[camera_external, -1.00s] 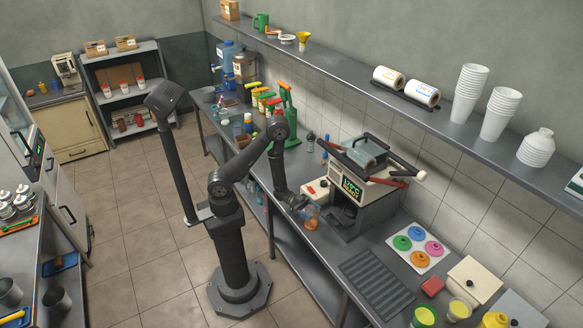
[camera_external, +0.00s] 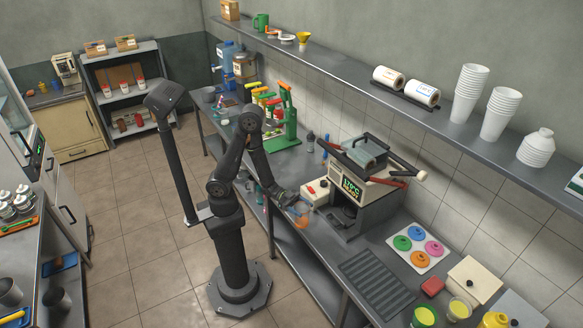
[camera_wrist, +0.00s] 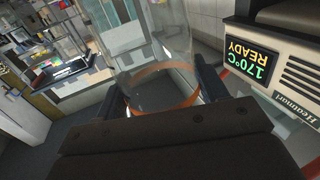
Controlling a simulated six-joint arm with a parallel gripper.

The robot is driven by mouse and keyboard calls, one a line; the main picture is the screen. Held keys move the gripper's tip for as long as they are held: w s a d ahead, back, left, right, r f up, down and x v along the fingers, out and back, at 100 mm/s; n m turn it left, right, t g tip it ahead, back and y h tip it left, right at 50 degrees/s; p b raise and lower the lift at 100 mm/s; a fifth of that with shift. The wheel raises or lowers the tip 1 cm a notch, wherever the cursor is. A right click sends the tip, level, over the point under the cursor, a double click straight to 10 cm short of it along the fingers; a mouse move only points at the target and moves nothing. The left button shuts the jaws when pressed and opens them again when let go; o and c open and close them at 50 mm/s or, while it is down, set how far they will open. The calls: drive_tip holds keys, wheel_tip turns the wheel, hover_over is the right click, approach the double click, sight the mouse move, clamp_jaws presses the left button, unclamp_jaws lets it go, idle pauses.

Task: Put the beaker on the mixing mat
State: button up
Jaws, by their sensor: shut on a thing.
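The beaker (camera_external: 302,219) is clear glass with an orange band. My gripper (camera_external: 291,203) is shut on it, near the front edge of the long counter, left of the black and cream heating machine. In the wrist view the clear beaker (camera_wrist: 150,35) stands between the two dark fingers of my gripper (camera_wrist: 160,92), its orange band low between them. Whether its base touches anything is hard to tell. Nothing is labelled as the mixing mat; a dark ribbed mat (camera_external: 377,285) lies on the counter right of the machine, clear of objects.
The heating machine (camera_external: 362,205) reads 170°C READY and has red-handled levers. A white sheet with coloured discs (camera_external: 417,262) lies behind the ribbed mat. Tubs and a yellow bottle stand at the right end. A green press (camera_external: 286,125) stands further left.

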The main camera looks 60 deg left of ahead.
sight(298, 209)
drive_tip(key=shift+s+d+r, duration=0.3)
drive_tip(key=shift+s+r, duration=0.2)
drive_tip(key=shift+s, duration=0.35)
drive_tip(key=shift+s+d+r, duration=0.3)
drive_tip(key=shift+s+r, duration=0.2)
drive_tip(key=shift+s, duration=0.3)
